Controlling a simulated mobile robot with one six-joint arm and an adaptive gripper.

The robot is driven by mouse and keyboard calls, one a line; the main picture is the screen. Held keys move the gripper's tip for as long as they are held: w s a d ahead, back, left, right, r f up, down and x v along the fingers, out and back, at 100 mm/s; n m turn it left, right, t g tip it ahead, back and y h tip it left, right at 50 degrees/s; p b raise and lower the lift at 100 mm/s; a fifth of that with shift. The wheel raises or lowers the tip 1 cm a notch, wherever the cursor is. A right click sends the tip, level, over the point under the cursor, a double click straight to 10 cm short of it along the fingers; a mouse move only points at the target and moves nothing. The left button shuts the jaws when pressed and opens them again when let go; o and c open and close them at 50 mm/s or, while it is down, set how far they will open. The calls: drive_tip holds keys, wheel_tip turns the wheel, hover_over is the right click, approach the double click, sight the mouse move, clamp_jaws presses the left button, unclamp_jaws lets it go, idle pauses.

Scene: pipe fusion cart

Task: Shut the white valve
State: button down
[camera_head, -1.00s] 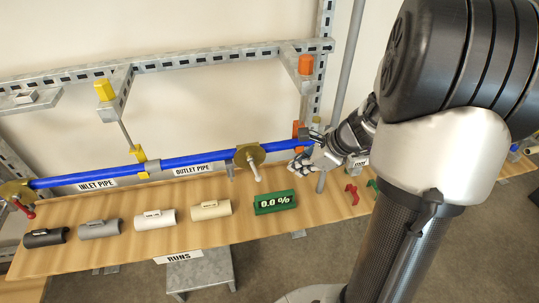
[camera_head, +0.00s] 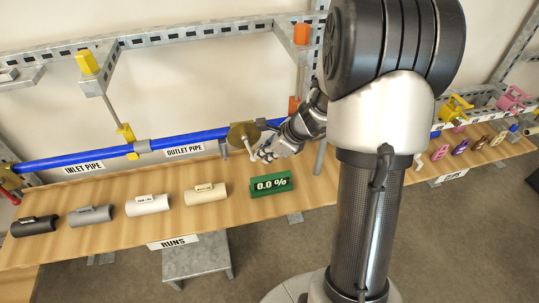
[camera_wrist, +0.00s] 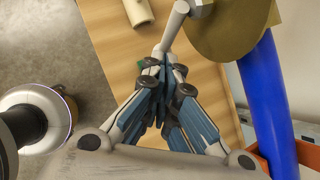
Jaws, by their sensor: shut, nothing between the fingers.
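The white valve's lever (camera_head: 249,149) hangs down and slightly right from a brass disc (camera_head: 238,132) at the right part of the blue pipe (camera_head: 195,138). In the wrist view the white lever (camera_wrist: 174,27) runs from its hub, beside the brass disc (camera_wrist: 225,28), down toward my fingertips. My gripper (camera_head: 262,155) is just right of the lever's lower end. In the wrist view my gripper (camera_wrist: 159,62) has its fingers together and empty, with tips at the lever's free end. I cannot tell whether they touch it.
A green display (camera_head: 271,184) reading 0.0 % stands on the wooden bench (camera_head: 120,225), near the gripper. Several pipe sleeves lie to its left, including a white one (camera_head: 148,206). A red-handled valve (camera_head: 9,196) is at the far left. An orange block (camera_head: 294,106) sits above the gripper.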

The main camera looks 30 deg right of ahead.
drive_tip(key=shift+w+a+f+b, duration=0.15)
drive_tip(key=shift+a+f+b, duration=0.3)
drive_tip(key=shift+a+f, duration=0.2)
drive_tip(key=shift+r, duration=0.1)
